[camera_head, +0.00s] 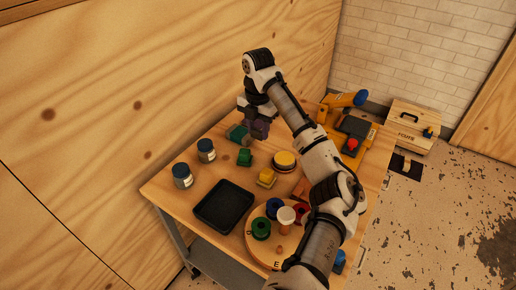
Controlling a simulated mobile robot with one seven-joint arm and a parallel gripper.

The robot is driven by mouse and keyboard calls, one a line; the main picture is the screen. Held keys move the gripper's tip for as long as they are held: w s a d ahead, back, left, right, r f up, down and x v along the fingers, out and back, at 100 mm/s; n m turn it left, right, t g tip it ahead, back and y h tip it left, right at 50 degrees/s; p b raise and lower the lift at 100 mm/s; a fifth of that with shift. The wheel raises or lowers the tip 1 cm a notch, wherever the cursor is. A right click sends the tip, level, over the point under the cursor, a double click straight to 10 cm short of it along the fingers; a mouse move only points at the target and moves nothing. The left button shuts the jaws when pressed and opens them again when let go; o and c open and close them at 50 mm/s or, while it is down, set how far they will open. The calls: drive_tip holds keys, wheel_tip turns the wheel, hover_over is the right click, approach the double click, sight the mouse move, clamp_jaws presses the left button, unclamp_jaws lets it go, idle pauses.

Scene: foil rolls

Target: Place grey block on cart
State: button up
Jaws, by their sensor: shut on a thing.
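My gripper (257,117) points down over the back part of the wooden-topped cart (171,196). It is shut on a small dark grey, slightly purplish block (260,130), which shows just below the fingers. The fingers are dark and partly merge with the block, so I cannot tell whether its underside touches the top. A green piece (238,134) lies just left of the block, and another green block (244,157) sits nearer.
Two jars (182,176) stand at the left edge. A black tray (224,206) lies in front. A round wooden board (259,250) carries coloured rings. A yellow block (267,177) and yellow-topped disc (284,160) sit mid-top. My arm crosses the right side.

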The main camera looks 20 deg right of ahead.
sight(258, 155)
drive_tip(key=shift+f, duration=3.8)
drive_tip(key=shift+f, duration=0.2)
drive_tip(key=o, duration=1.1)
wheel_tip(258, 155, up, 12)
drive_tip(key=shift+r, duration=0.25)
